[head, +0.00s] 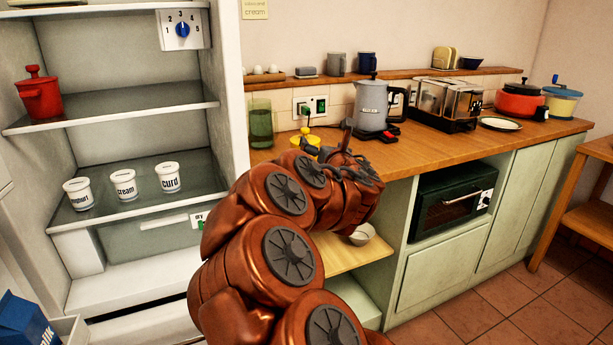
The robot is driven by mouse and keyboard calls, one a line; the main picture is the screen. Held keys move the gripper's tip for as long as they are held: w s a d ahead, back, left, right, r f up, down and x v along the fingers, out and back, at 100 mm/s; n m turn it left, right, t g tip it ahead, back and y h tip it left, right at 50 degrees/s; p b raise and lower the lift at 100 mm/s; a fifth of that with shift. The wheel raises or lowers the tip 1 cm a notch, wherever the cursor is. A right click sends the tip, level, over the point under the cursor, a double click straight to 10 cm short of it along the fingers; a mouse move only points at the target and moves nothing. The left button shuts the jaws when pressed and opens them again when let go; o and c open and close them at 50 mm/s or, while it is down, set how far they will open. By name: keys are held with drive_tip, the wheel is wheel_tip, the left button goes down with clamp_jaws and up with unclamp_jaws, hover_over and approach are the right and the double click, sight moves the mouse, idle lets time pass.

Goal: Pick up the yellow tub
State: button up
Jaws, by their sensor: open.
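A small yellow tub (313,141) stands on the wooden counter, below the wall socket and right of a green glass. Its lower part is hidden behind my copper-coloured arm. My gripper (350,150) is over the counter, just right of the tub in the picture and in front of the kettle. It is open, and I see nothing held in it. Its fingers are small and partly hidden by my wrist, so the gap to the tub cannot be told.
The green glass (261,124) and grey kettle (372,106) flank the tub. The open fridge (228,80) is at left, holding white labelled tubs (124,186).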

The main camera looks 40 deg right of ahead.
drive_tip(key=f+n, duration=0.1)
drive_tip(key=f+n+y+b, duration=0.1)
drive_tip(key=f, duration=0.1)
drive_tip(key=f+n, duration=0.1)
drive_tip(key=shift+w+f+t, duration=0.15)
drive_tip(key=shift+w+t, duration=0.1)
drive_tip(key=shift+t, duration=0.05)
drive_tip(key=shift+w+a+f+n+y+b, duration=0.1)
drive_tip(key=shift+w+f+n+y+b, duration=0.1)
drive_tip(key=shift+f+n+y+b, duration=0.4)
drive_tip(key=shift+w+r, duration=0.3)
drive_tip(key=shift+w, duration=0.35)
drive_tip(key=shift+d+x, duration=0.15)
drive_tip(key=shift+x, duration=1.45)
drive_tip(key=shift+d+x, duration=0.15)
drive_tip(key=shift+x, duration=1.5)
drive_tip(key=shift+s+r, duration=0.1)
drive_tip(key=shift+r, duration=0.1)
clamp_jaws()
